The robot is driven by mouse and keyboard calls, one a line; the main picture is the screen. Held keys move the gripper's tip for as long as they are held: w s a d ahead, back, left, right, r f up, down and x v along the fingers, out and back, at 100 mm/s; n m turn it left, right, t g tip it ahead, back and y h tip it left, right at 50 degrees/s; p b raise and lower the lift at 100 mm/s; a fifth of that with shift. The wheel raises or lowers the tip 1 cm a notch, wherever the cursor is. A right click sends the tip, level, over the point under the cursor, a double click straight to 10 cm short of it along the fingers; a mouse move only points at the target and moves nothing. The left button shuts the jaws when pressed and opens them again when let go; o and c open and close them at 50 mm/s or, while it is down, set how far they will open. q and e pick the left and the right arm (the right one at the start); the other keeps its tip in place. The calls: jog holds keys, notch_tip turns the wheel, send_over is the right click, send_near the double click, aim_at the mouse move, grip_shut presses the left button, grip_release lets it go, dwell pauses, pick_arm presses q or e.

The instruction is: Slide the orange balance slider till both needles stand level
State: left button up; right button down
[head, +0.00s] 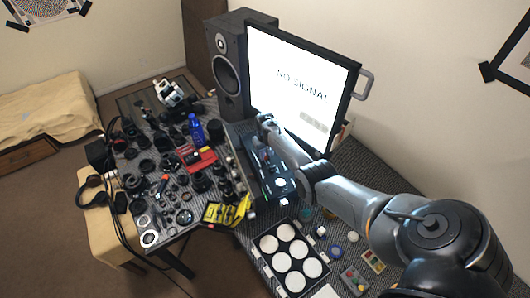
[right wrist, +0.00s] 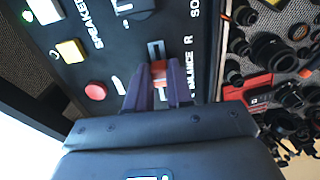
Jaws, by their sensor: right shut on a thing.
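In the right wrist view, the orange balance slider (right wrist: 159,71) sits in a dark slot on the black console panel (right wrist: 205,65), next to the lettering "BALANCE R". My right gripper (right wrist: 159,82) is shut on the slider, with one dark finger on each side of it. In the head view, the console (head: 274,182) lies below the monitor, partly hidden by my right arm. The slider and fingertips are too small or covered to make out there. I cannot make out the two needles in either view. My left gripper is not in view.
A red button (right wrist: 95,92) and a yellow button (right wrist: 70,51) are near the slider. The monitor (head: 300,85) reads "NO SIGNAL" behind the console. A speaker (head: 228,70) stands to its left. Lens parts crowd the left table; a tray of white discs (head: 255,254) lies in front.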

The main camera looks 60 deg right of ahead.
jog(key=c, duration=1)
grip_release()
jog(key=shift+r, duration=0.1)
jog(key=shift+r, duration=0.25)
notch_tip(320, 180, up, 10)
jog(key=p, duration=0.1)
